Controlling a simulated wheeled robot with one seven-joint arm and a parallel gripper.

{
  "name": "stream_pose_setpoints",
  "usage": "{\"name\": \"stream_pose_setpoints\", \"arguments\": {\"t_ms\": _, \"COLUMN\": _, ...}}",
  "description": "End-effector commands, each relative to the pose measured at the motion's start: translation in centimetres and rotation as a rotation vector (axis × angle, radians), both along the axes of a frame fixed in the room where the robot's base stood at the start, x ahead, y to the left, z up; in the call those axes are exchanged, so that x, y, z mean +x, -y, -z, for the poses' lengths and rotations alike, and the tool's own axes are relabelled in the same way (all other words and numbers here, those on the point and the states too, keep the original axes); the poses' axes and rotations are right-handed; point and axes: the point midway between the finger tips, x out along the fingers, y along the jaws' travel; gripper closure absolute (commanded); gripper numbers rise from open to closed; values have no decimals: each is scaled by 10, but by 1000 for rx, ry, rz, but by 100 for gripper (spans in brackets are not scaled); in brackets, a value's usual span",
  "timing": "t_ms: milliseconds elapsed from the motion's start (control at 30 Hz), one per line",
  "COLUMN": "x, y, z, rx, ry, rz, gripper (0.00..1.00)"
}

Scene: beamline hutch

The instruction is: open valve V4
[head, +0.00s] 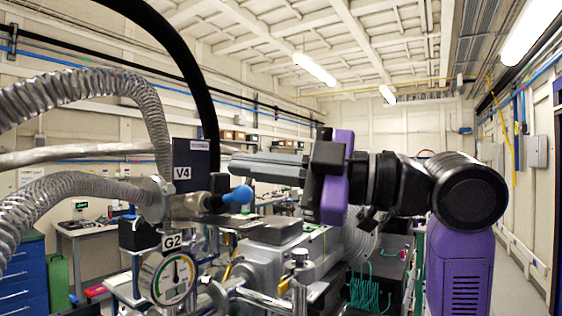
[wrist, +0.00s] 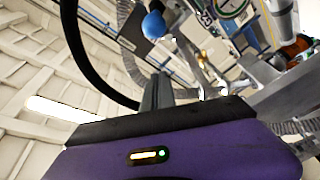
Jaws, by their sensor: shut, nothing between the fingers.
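Valve V4 (head: 184,197) sits at the left in the head view, under a dark plate lettered V4 (head: 182,173). A blue rounded knob (head: 238,195) sticks out from its right side. The knob also shows in the wrist view (wrist: 154,25), near the top. My gripper (head: 236,165) is shut and empty, its grey fingers pointing left. In the head view the fingertips appear just above and right of the blue knob. In the wrist view the fingers (wrist: 157,88) lie below the knob with a visible gap. I cannot tell the exact depth between them.
A round gauge (head: 173,278) labelled G2 hangs below the valve. Ribbed metal hoses (head: 80,92) and a thick black hose (head: 180,50) arch around it. Metal piping (head: 270,265) stands below my arm. Blue drawers (head: 22,275) and a workbench (head: 90,228) are at the left.

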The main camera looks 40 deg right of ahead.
Motion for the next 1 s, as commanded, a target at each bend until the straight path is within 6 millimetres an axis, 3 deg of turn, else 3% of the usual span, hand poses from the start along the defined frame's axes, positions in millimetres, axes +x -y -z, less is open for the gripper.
{"name": "stream_pose_setpoints", "arguments": {"t_ms": 167, "x": 29, "y": -21, "z": -6, "rx": 1, "ry": -1, "rz": -4, "gripper": 100}}
{"name": "stream_pose_setpoints", "arguments": {"t_ms": 200, "x": 32, "y": -15, "z": -2, "rx": 4, "ry": -2, "rz": 3, "gripper": 100}}
{"name": "stream_pose_setpoints", "arguments": {"t_ms": 500, "x": 36, "y": 11, "z": 18, "rx": 2, "ry": 0, "rz": 4, "gripper": 100}}
{"name": "stream_pose_setpoints", "arguments": {"t_ms": 1000, "x": 36, "y": 13, "z": 23, "rx": 3, "ry": 10, "rz": 2, "gripper": 100}}
